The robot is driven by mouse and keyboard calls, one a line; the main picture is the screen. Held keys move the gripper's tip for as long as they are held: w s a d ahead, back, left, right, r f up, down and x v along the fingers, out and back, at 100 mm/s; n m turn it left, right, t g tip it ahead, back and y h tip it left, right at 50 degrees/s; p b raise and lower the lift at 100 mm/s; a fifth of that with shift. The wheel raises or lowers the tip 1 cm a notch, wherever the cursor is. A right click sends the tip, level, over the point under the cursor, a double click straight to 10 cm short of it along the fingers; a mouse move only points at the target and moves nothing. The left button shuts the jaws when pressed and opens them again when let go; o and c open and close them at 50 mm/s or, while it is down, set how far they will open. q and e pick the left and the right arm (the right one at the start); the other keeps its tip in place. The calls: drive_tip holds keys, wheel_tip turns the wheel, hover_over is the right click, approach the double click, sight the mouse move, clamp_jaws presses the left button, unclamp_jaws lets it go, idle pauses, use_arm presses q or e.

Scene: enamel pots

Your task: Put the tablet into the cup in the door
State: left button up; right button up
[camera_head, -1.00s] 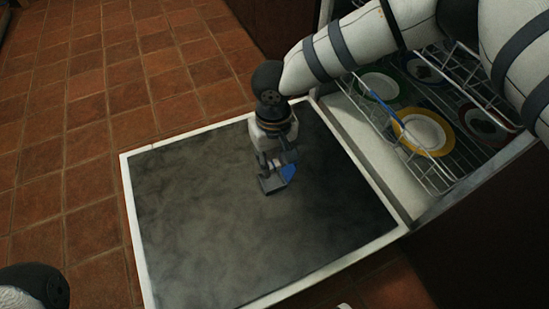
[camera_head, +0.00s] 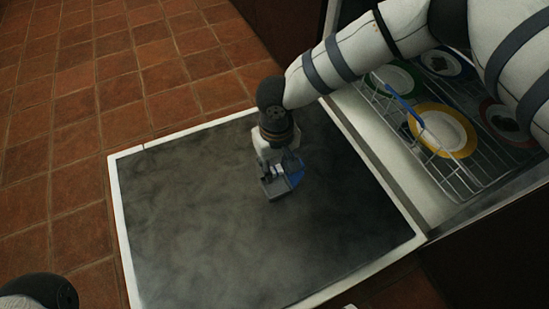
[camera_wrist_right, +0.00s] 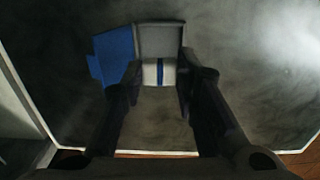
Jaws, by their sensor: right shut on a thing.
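I cannot tell whether the tablet touches the cup. In the head view my right gripper (camera_head: 274,188) is over the middle of the open door; the blue lid (camera_head: 292,170) shows beside it and the tablet is hidden.
The dark, pale-edged dishwasher door (camera_head: 190,240) lies open, its surface otherwise clear. A wire rack (camera_head: 455,178) with several plates, including a yellow-rimmed one (camera_head: 445,130), stands at the right. Brown floor tiles (camera_head: 60,140) lie to the left.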

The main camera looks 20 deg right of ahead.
sight(275, 187)
use_arm(q)
drive_tip(key=shift+d+f+b, duration=0.15)
drive_tip(key=shift+f+b, duration=0.7)
drive_tip(key=shift+b, duration=0.15)
drive_tip(key=shift+d+f+b, duration=0.1)
drive_tip(key=shift+f+b, duration=0.7)
drive_tip(key=shift+b, duration=0.15)
use_arm(e)
drive_tip(key=shift+f, duration=3.2)
use_arm(q)
drive_tip(key=shift+w+f, duration=0.1)
drive_tip(key=shift+f, duration=0.1)
use_arm(e)
drive_tip(key=shift+f, duration=0.4)
drive_tip(key=o, duration=0.9)
drive_tip(key=shift+r, duration=0.5)
wheel_tip(275, 187, up, 9)
drive_tip(key=p, duration=0.6)
drive_tip(key=shift+a+r, duration=0.1)
drive_tip(key=shift+r, duration=0.05)
use_arm(q)
drive_tip(key=r, duration=0.4)
drive_tip(key=shift+w+a+r, duration=0.15)
drive_tip(key=shift+a+r, duration=0.05)
drive_tip(key=shift+r, duration=0.1)
